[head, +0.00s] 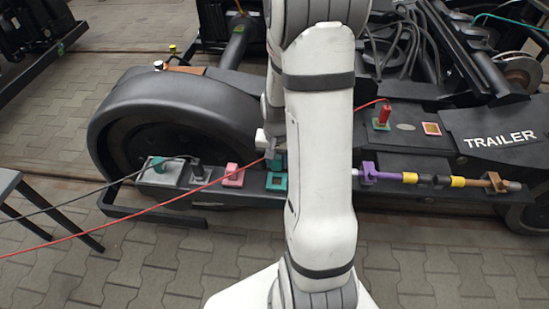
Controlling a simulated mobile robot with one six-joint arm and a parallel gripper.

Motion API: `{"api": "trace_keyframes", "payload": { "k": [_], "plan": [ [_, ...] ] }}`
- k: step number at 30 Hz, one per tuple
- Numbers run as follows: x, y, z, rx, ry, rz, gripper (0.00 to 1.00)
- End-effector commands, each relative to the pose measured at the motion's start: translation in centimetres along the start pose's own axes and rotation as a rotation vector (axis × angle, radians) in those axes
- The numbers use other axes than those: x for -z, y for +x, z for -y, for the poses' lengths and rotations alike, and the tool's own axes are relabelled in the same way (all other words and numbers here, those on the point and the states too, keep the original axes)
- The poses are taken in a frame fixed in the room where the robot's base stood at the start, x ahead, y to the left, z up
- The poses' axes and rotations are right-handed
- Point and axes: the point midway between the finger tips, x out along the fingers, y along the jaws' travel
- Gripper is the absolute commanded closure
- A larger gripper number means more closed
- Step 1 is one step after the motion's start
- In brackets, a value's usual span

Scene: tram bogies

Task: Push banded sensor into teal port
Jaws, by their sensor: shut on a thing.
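My gripper (271,146) shows only in part at the left edge of my arm, above the dark side beam of the bogie. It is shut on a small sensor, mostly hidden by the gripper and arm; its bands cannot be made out. A red cable (150,209) runs from the lower left up to the gripper. A teal port (276,181) sits on the beam just below the gripper. A bluish-teal piece (279,159) shows between them; I cannot tell whether it is part of the sensor or touches the port.
A pink port (233,176) and a teal plug piece (157,164) with a dark cable lie left along the beam. A red plug (385,114), an orange-rimmed port (431,128) and a yellow-and-black banded rod (440,181) in a purple clamp (368,173) are to the right.

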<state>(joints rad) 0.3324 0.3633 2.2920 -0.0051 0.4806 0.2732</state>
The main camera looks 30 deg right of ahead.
Motion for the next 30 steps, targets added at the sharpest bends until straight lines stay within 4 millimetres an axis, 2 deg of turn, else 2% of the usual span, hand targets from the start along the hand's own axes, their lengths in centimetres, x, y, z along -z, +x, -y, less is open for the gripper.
{"api": "trace_keyframes", "payload": {
  "k": [8, 21, 30],
  "plan": [
    [0.0, 1.3, 0.1, 0.0, -0.002, 0.0, 0.93],
    [-0.1, 5.3, 0.1, 0.0, -0.003, 0.0, 0.93],
    [-0.1, 5.8, 0.1, 0.0, -0.004, 0.0, 0.93]
  ]
}}
